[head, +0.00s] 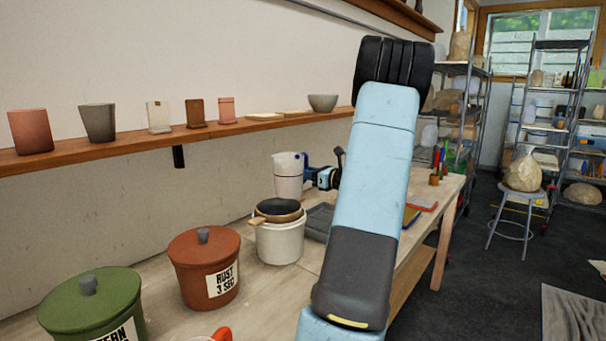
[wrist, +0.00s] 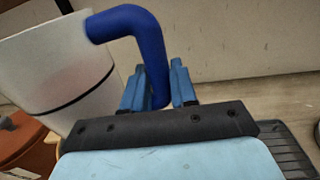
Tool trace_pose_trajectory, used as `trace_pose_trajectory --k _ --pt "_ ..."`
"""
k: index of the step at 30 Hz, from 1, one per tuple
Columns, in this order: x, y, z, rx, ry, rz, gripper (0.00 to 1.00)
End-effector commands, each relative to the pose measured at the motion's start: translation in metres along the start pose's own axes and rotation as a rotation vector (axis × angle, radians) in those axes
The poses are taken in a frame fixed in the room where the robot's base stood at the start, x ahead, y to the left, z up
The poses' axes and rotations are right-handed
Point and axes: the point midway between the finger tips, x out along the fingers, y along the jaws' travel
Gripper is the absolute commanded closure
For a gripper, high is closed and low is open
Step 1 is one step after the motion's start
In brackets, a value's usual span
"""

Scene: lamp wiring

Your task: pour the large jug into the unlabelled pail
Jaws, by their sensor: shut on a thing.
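The large jug (head: 288,176) is white with a blue handle and looks about upright in the head view, just behind the unlabelled pail. My gripper (head: 325,178) is shut on the blue handle (wrist: 128,22), with a blue finger on each side of it in the wrist view (wrist: 158,85). The jug's white body (wrist: 55,65) fills the left of that view. The unlabelled pail (head: 280,244) is white. A dark round pan-like piece with a wooden rim and handles (head: 278,208) lies across its top, so its inside is hidden. I cannot tell whether the jug clears the bench.
A rust-coloured lidded pail (head: 190,275) and a green lidded pail (head: 85,305), both labelled, stand nearer on the bench. A dark ribbed tray (head: 318,222) lies right of the white pail. A wall shelf (head: 100,143) with several pots runs behind.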

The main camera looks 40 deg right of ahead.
Motion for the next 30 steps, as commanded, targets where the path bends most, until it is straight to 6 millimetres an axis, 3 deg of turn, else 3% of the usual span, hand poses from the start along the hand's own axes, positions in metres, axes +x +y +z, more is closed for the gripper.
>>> trace_pose_trajectory --k 30 --pt "-0.001 -0.016 0.041 -0.317 -0.001 -0.003 1.00"
